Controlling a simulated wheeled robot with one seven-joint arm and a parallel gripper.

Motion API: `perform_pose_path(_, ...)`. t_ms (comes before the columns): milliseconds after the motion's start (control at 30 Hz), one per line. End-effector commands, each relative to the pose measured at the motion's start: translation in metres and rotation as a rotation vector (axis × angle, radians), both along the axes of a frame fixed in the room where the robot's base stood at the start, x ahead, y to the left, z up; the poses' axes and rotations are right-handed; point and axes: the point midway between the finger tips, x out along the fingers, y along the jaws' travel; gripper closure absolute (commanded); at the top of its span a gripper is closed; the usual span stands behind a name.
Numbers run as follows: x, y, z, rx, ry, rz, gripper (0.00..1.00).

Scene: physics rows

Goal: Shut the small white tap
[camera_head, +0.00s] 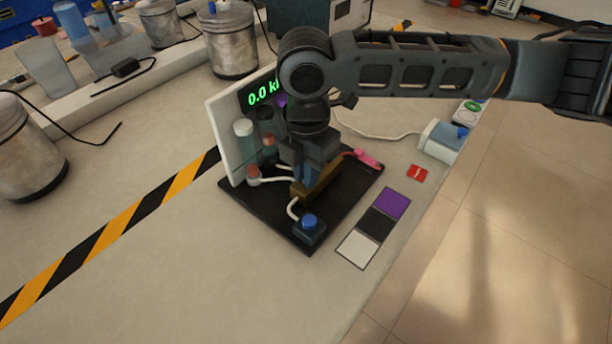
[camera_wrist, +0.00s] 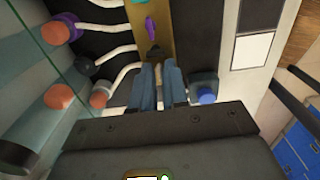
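I cannot make out the small white tap for sure; the place around my fingertips is largely hidden. A brass manifold bar (camera_wrist: 152,22) runs up the wrist view, with a purple tap (camera_wrist: 150,27) and a black tap (camera_wrist: 154,52) on it. In the head view the brass bar (camera_head: 322,184) stands on a black base. My gripper (camera_wrist: 159,68) points down at the bar's near end, just below the black tap in the wrist view. Its two blue fingers are close together with a narrow gap; what lies between them is unclear. In the head view my gripper (camera_head: 304,182) covers the bar's left part.
A blue-capped block (camera_head: 309,228) stands at the base's front corner. White tubes run to the bar from capped vials behind it. A panel (camera_head: 225,135) reading 0.0 stands behind. A purple, black and white card (camera_head: 374,224) lies right of the base.

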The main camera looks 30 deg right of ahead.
Motion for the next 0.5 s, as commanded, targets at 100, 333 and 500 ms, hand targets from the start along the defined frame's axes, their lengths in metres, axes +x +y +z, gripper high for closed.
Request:
perform_pose_path(100, -0.0001, -0.0001, 0.0003, 0.000, 0.000, 0.000, 0.86)
perform_pose_path(333, 0.0001, -0.0001, 0.0035, 0.000, 0.000, -0.001, 0.86)
perform_pose_path(500, 0.0003, -0.0001, 0.0060, 0.000, -0.001, -0.001, 0.86)
